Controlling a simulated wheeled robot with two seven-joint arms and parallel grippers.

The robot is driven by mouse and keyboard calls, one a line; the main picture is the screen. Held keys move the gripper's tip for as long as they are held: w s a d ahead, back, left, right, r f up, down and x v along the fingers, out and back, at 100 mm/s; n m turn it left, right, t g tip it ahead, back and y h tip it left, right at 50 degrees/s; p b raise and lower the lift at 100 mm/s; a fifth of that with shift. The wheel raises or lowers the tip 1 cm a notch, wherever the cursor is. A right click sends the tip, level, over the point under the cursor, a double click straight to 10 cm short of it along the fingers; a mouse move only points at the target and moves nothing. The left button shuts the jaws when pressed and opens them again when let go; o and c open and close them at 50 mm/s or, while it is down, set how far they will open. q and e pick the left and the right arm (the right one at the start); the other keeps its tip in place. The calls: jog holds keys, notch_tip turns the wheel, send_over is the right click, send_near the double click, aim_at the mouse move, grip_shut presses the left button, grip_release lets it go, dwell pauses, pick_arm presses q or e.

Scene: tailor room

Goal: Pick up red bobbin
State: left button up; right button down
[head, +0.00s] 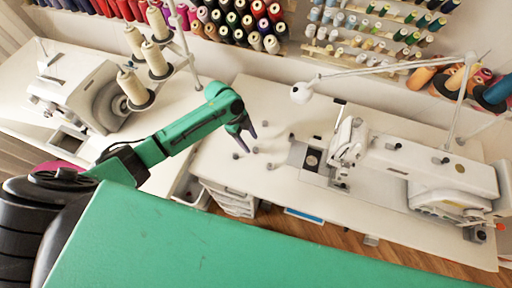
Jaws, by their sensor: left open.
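My left gripper (245,142) hangs over the left part of the white sewing table (230,178), with its dark fingers apart and nothing seen between them. Several small dark bobbin-like pieces lie on the tabletop below and right of the fingers, one of them a dark piece (269,166). Their colour is too dark and small to tell, so I cannot pick out a red bobbin among them. Red spools (257,9) show on the wall rack at the top. My right gripper is not in view.
A white sewing machine (430,172) stands on the table's right, with a lamp (301,92) behind it. An overlock machine (85,90) with cream thread cones (153,60) stands at left. Thread racks (385,40) line the wall. White drawers (230,202) sit under the table.

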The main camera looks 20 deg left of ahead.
aim_at(253, 149)
pick_arm(q)
jog(key=x, duration=0.3)
jog(key=shift+d+f, duration=0.1)
jog(key=shift+f, duration=0.15)
grip_shut()
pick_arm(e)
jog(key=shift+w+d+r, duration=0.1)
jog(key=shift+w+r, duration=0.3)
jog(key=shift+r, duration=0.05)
